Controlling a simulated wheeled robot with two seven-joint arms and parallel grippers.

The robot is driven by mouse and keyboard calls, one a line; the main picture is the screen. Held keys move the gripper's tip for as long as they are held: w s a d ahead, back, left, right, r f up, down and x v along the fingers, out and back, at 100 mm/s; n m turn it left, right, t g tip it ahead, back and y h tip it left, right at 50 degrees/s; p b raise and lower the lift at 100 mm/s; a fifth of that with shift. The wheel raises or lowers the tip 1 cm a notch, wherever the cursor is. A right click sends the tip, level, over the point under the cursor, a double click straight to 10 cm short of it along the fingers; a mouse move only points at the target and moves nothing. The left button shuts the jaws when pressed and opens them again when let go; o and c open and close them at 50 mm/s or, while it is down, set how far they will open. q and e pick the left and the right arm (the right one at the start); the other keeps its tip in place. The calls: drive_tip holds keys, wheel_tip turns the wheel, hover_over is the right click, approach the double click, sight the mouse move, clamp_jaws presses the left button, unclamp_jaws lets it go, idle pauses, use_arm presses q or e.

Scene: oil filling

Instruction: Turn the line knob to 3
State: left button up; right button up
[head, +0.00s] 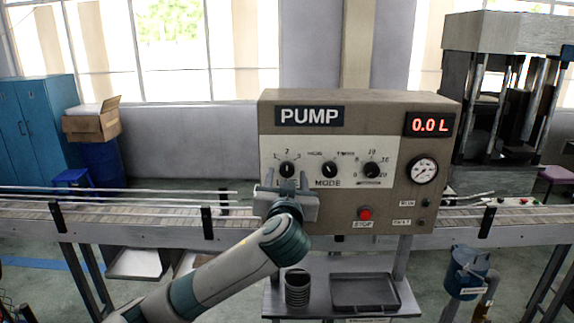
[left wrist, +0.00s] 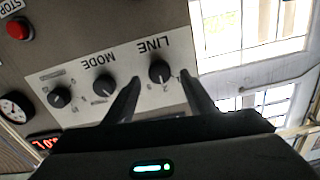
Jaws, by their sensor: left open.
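The line knob (head: 287,169) is a black round knob at the left of the white panel on the pump box (head: 390,190). A 2 is printed above it; where its pointer stands is too small to tell. In the left wrist view the picture is turned over, and the line knob (left wrist: 160,72) shows beside the word LINE. My left gripper (head: 287,178) is in front of the panel, just below the knob. In the left wrist view its open fingers (left wrist: 160,78) show on either side of the knob; contact cannot be told. My right gripper is not in view.
The mode knob (head: 329,170) and a third dial (head: 371,170) sit right of the line knob. A red stop button (head: 365,214) is below. The display (head: 430,124) reads 0.0 L. A tray (head: 365,292) and a ribbed cup (head: 297,287) stand on the lower shelf.

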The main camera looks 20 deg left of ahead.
sight(287, 171)
use_arm(q)
drive_tip(key=shift+p+x, duration=0.5)
drive_tip(key=shift+x, duration=1.05)
drive_tip(key=shift+c, duration=0.6)
drive_tip(key=c, duration=0.9)
drive_tip(key=shift+f, duration=0.1)
